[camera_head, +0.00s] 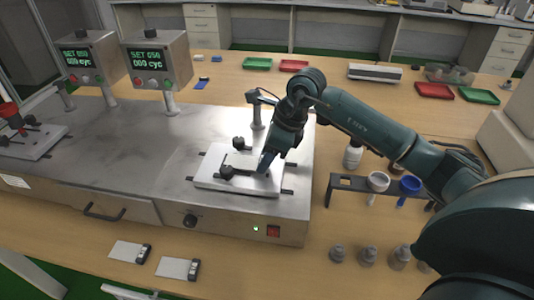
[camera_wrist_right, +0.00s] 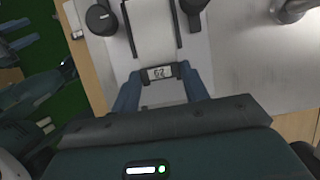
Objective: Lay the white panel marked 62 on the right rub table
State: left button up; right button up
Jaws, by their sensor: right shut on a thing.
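The right rub table (camera_head: 208,176) is a pale plate on the steel machine, with black clamp bars and knobs. My right gripper (camera_head: 265,164) is low over the plate's right part. In the right wrist view, my right gripper (camera_wrist_right: 162,84) is shut on the labelled end of the white panel (camera_wrist_right: 152,32). Its small label (camera_wrist_right: 160,73) appears upside down and reads as 62. The panel extends between the two dark clamp bars, over the plate. I cannot tell whether it touches the plate. In the head view the gripper partly hides it. My left gripper is not in view.
Two other pale panels (camera_head: 127,251) (camera_head: 173,267) with dark ends lie on the bench before the machine. Two counter boxes (camera_head: 88,60) (camera_head: 158,60) stand behind. A holder (camera_head: 345,183) with cups and a white bottle (camera_head: 353,154) stand right of the machine.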

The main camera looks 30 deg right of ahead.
jog(key=shift+f+b, duration=0.3)
jog(key=shift+b, duration=0.05)
dwell(0.5)
jog(key=o, duration=1)
jog(key=shift+o, duration=0.2)
jog(key=shift+p+v, duration=1.15)
jog(key=shift+v, duration=0.95)
jog(key=shift+p+v, duration=0.7)
jog(key=shift+v, duration=0.8)
